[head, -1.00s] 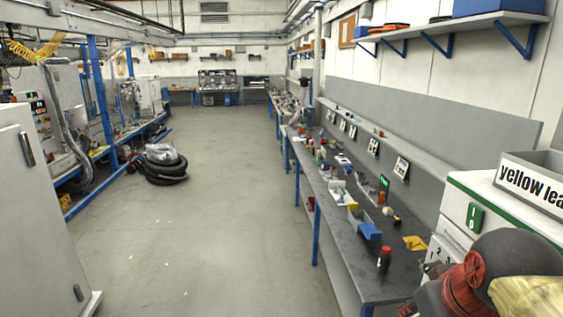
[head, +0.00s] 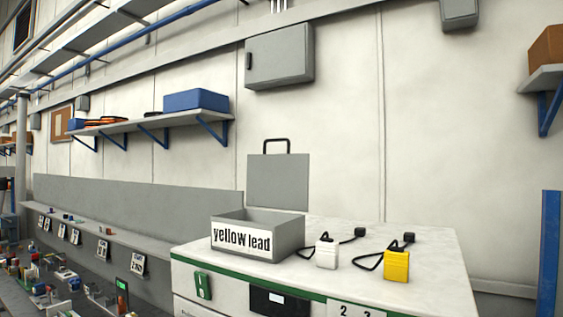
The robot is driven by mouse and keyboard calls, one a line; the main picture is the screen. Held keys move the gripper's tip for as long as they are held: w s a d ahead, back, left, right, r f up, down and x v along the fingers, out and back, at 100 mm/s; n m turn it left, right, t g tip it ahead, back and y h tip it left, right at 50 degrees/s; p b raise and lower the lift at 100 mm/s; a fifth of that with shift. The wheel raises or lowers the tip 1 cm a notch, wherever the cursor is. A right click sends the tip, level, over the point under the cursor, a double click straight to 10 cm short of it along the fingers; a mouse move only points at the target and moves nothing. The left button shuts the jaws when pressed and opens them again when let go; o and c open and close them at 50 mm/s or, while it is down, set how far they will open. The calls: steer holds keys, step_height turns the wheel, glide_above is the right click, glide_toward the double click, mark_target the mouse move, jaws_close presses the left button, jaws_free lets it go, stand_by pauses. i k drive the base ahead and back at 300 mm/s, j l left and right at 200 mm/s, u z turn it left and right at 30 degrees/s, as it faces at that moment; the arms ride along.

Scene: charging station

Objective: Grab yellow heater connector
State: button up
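A yellow connector block (head: 396,266) stands on the white top of a cabinet in the head view, right of centre. A black lead runs from it to a small black plug (head: 408,237) behind. A similar white block (head: 327,251) with its own black lead stands to its left. Which part is the heater connector is not marked; the yellow block is the only yellow one here. My gripper is not in view.
A grey open box (head: 257,236) labelled "yellow lead" stands left of the blocks on the cabinet (head: 322,282). A cluttered bench (head: 60,284) lies at left. A blue post (head: 550,245) stands at right. The cabinet top's right side is clear.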

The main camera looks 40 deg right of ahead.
mark_target(396, 259)
steer(key=z, duration=1.1)
